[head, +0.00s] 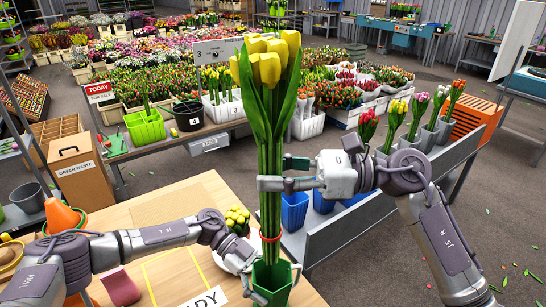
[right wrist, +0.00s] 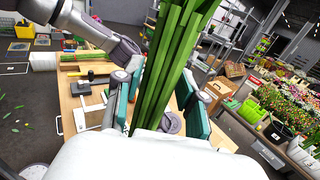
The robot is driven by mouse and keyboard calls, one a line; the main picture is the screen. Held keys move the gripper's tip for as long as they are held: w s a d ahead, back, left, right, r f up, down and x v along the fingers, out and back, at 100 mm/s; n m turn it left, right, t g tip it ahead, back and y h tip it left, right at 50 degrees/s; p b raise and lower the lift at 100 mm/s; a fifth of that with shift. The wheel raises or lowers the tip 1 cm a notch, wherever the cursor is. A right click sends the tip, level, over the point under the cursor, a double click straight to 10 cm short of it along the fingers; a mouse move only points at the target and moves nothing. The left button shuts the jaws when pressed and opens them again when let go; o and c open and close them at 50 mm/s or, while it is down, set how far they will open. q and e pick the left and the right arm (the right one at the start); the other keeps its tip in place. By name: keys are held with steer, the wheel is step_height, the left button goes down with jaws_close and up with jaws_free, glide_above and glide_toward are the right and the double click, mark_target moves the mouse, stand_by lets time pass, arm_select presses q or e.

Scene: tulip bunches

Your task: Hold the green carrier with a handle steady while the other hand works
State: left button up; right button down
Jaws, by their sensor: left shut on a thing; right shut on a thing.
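The green carrier (head: 272,284) is a dark green, angular holder at the bottom centre of the head view. Its handle cannot be made out. My left gripper (head: 262,270) is shut on it, at its upper part. A tall bunch of yellow tulips (head: 268,70) stands upright above it, with a red band (head: 270,238) low around the stems. The stems' lower ends go down to the carrier's opening. My right gripper (head: 274,176) is shut on the stems at mid-height. In the right wrist view, green stems (right wrist: 172,60) pass between its teal pads.
Blue bins (head: 294,210) stand behind the stems. Potted tulips (head: 440,100) line a bench at right. An orange cone (head: 62,215) is at left.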

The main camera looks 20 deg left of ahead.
mark_target(275, 259)
steer(key=shift+f, duration=10.75)
steer(key=shift+f, duration=0.4)
steer(key=shift+f, duration=0.15)
jaws_free()
steer(key=shift+w+d, duration=0.1)
steer(key=v, duration=1.1)
steer(key=shift+d, duration=0.4)
steer(key=shift+w+f, duration=0.1)
